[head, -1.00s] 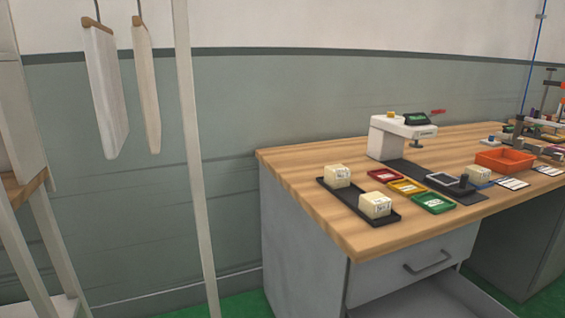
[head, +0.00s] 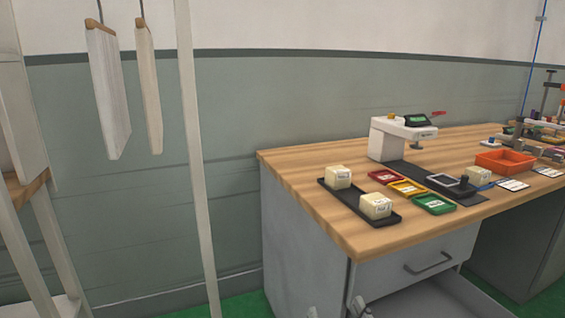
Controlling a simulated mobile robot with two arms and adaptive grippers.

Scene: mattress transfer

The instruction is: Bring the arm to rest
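Two small pale grey fingertips show at the bottom edge, in front of the bench's drawer side. They look like my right gripper (head: 335,309), its fingers apart with nothing visible between them. The arm behind them is below the picture. My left gripper is not in view. No mattress can be made out.
A wooden-top bench (head: 300,165) carries a black tray (head: 352,203) with two cream blocks, red, yellow and green trays, a white press-like device (head: 385,140) and an orange bin (head: 504,161). An open drawer (head: 440,300) juts out below. A rack post (head: 197,150) and hanging boards (head: 110,95) stand left.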

